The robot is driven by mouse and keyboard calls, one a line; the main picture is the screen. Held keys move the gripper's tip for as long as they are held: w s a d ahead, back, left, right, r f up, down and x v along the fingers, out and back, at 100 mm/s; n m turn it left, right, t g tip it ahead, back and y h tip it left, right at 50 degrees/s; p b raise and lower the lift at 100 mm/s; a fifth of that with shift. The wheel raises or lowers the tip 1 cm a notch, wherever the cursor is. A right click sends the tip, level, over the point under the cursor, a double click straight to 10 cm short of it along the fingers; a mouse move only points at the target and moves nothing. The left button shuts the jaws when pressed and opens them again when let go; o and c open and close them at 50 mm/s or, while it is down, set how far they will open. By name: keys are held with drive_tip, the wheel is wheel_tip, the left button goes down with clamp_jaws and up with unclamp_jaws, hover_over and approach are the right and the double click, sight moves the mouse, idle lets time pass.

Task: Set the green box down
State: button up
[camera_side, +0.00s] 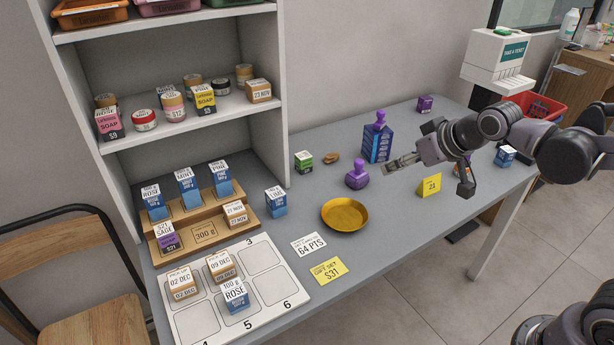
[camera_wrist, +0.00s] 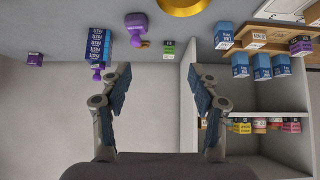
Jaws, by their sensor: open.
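The green box (camera_side: 304,161) is small, with a white label and dark sides. It stands upright on the grey counter near the wall, just right of the shelf unit. It also shows in the wrist view (camera_wrist: 168,47), beyond the gap between my fingertips. My gripper (camera_side: 391,167) is open and empty, apart from the box. In the side view it hangs above the counter to the right of the box, by the tall blue stack and the purple stamp. In the wrist view my gripper's two fingers (camera_wrist: 159,76) are spread wide.
A tall blue stack (camera_side: 376,143), a purple stamp (camera_side: 357,176) and a brown object (camera_side: 332,158) stand near the green box. A gold dish (camera_side: 345,215) is in front. A white numbered board (camera_side: 204,318) lies front left. A shelf unit (camera_side: 281,90) bounds the left.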

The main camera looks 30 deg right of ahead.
drive_tip(key=s+f+g, duration=0.1)
drive_tip(key=s+f, duration=0.1)
drive_tip(key=s, duration=0.9)
drive_tip(key=shift+f+g, duration=0.3)
